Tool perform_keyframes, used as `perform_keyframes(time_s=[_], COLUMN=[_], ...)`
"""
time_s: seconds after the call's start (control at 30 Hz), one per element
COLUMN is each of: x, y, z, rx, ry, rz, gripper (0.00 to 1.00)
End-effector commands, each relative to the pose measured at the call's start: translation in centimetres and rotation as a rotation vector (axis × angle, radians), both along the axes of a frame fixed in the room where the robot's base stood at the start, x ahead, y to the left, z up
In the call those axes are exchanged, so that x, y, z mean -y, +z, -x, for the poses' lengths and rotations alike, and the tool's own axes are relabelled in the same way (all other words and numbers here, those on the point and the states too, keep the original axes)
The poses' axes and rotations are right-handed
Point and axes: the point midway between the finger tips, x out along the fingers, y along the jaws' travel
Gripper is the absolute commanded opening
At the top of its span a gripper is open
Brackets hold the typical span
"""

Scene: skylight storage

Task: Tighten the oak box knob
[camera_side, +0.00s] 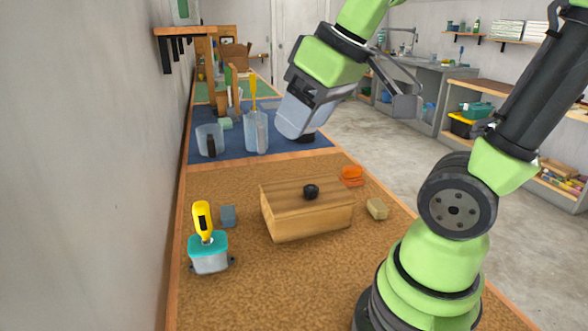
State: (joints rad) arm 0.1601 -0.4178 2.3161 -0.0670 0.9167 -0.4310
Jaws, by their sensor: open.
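The oak box (306,212) is a pale wooden block-shaped box on the brown cork-like bench top, near the middle of the side view. Its black round knob (311,191) sits on the top face. My gripper (300,133) hangs above and behind the box in the picture, pointing down, and does not touch the knob. The gripper is open and holds nothing that I can see. Its fingertips are partly hidden behind its grey housing.
A teal-and-grey container (209,255) with a yellow-handled tool (203,220) stands front left. A grey-blue block (228,216), an orange item (352,175) and a tan block (377,208) lie around the box. Clear pitchers (256,133) stand on the blue mat behind. The bench front is clear.

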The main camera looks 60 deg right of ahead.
Motion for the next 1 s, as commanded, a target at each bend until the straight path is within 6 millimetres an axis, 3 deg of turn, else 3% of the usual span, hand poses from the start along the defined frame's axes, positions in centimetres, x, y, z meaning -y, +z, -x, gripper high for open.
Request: perform_keyframes(time_s=[0.2, 0.33, 0.5, 0.7, 1.0], x=[6.6, 10.9, 15.1, 17.0, 17.0], y=[-3.5, -6.8, -10.7, -12.9, -14.4], z=[-4.8, -6.3, -6.7, -6.4, -6.4], rx=[-0.199, -0.307, -0.393, -0.424, -0.426], ry=[0.294, 0.495, 0.712, 0.828, 0.837], rz=[0.192, 0.243, 0.255, 0.252, 0.251], gripper=[0.55, 0.55, 0.55, 0.55, 0.55])
